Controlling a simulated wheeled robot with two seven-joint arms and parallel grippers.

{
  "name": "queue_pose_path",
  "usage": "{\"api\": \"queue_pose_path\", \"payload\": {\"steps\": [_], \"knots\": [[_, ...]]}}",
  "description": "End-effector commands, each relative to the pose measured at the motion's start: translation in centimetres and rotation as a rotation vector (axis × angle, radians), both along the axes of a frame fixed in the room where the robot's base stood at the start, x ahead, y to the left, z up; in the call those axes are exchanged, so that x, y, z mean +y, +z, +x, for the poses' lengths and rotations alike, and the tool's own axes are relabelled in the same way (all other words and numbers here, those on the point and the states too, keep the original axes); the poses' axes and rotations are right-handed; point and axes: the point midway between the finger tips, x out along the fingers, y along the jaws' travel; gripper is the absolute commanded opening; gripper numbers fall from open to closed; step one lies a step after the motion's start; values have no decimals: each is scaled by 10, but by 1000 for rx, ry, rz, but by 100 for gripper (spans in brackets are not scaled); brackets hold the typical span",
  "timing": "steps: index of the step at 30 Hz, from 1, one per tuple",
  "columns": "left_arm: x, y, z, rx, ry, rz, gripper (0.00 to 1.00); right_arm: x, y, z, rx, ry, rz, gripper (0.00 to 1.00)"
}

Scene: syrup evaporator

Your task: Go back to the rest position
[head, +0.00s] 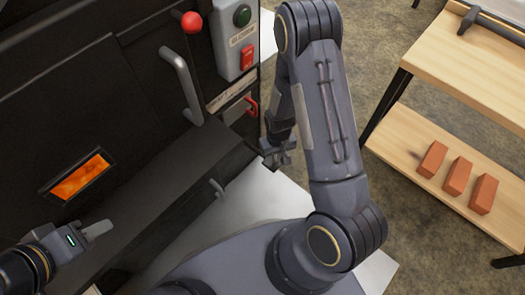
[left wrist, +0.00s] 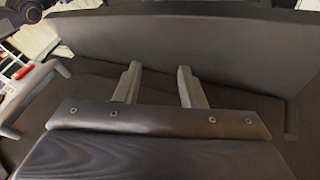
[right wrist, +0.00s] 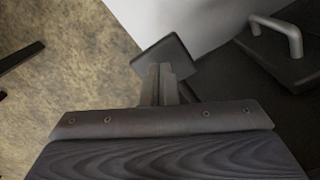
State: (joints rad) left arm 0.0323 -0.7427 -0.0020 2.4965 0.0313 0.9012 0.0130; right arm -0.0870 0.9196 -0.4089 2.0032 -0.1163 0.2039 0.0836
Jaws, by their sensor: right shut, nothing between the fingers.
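My left gripper (head: 97,230) is at the lower left of the head view, in front of the black evaporator (head: 60,128). In the left wrist view (left wrist: 157,82) its two fingers stand apart with nothing between them. My right gripper (head: 278,156) hangs below the raised right arm near the middle of the head view, beside the evaporator's right end. In the right wrist view (right wrist: 160,75) its fingers are together and hold nothing. Neither gripper visibly touches anything.
The evaporator has a glowing window (head: 80,175), a grey handle (head: 181,85), a red knob (head: 192,22) and a switch box (head: 236,38). A red lever (head: 250,106) is near my right gripper. A wooden shelf unit (head: 440,80) with three bricks (head: 457,176) stands right.

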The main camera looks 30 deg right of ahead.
Motion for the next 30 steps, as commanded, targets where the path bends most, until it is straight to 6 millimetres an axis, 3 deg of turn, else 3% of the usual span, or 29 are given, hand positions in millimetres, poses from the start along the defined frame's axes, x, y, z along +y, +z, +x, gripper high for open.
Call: {"api": "queue_pose_path", "payload": {"steps": [11, 14, 17, 22, 30], "knots": [[0, 0, 0, 0, 0, 0, 36, 0, 1, 0, 0, -1, 1, 0], [0, 0, 0, 0, 0, 0, 36, 1, 10, 2, -12, -11, 12, 0], [0, 0, 0, 0, 0, 0, 36, 3, 38, 6, -39, -37, 46, 0], [0, 0, 0, 0, 0, 0, 36, 10, 118, 3, -118, -90, 149, 0], [0, 0, 0, 0, 0, 0, 36, 23, 233, -40, -263, -100, 287, 0]]}}
